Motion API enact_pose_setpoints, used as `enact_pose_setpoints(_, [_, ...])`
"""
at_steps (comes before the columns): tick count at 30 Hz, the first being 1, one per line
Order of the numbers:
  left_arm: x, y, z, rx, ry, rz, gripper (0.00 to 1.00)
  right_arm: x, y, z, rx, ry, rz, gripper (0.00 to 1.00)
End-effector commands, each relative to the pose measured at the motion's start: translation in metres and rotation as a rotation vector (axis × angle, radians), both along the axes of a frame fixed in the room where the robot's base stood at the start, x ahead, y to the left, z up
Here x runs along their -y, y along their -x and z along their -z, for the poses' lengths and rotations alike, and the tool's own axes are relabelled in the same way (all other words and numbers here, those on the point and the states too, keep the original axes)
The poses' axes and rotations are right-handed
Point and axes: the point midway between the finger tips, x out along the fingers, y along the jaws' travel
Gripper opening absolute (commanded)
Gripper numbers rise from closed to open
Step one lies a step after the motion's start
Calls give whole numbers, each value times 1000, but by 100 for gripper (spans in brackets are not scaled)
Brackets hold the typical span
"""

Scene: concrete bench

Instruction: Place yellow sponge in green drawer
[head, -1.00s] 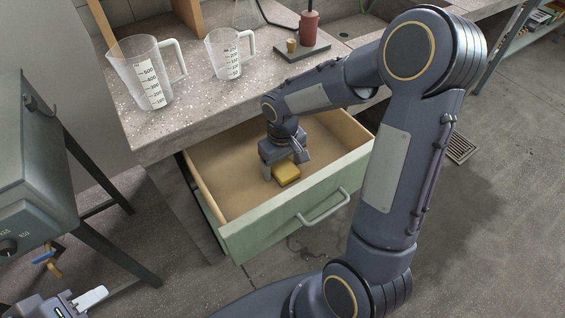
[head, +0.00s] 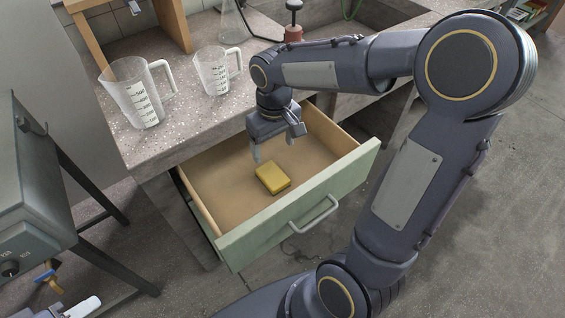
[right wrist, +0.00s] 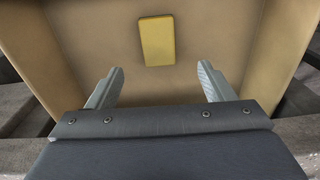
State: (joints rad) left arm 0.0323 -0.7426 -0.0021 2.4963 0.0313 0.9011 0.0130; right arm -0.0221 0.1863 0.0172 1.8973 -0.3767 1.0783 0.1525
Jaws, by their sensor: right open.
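The yellow sponge (head: 273,178) lies flat on the floor of the open green drawer (head: 297,221). In the right wrist view the sponge (right wrist: 157,41) rests on the drawer floor (right wrist: 220,50), beyond the fingertips and clear of them. My right gripper (head: 273,152) is open and empty, above the drawer and behind the sponge. Its two fingers (right wrist: 160,80) stand wide apart in the right wrist view.
Two measuring jugs, a large one (head: 139,93) and a smaller one (head: 216,71), stand on the bench (head: 190,125) above the drawer. A red-brown object (head: 293,33) stands farther back. A grey metal box (head: 32,190) on legs is at the left.

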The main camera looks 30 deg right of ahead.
Motion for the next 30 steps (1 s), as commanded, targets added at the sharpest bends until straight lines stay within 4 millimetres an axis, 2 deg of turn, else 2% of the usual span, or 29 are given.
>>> enact_pose_setpoints(3, [0,0,0,0,0,0,36,1,33,-23,77,-64,44,75])
enact_pose_setpoints(7, [0,0,0,0,0,0,36,-7,83,-42,188,-165,103,75])
enact_pose_setpoints(12, [0,0,0,0,0,0,36,-24,135,-48,330,-281,166,75])
enact_pose_setpoints(15, [0,0,0,0,0,0,36,-33,153,-46,388,-326,190,75])
enact_pose_setpoints(21, [0,0,0,0,0,0,36,-40,165,-42,436,-363,210,75])
enact_pose_setpoints(30, [0,0,-3,0,0,0,36,-40,165,-45,436,-363,210,75])
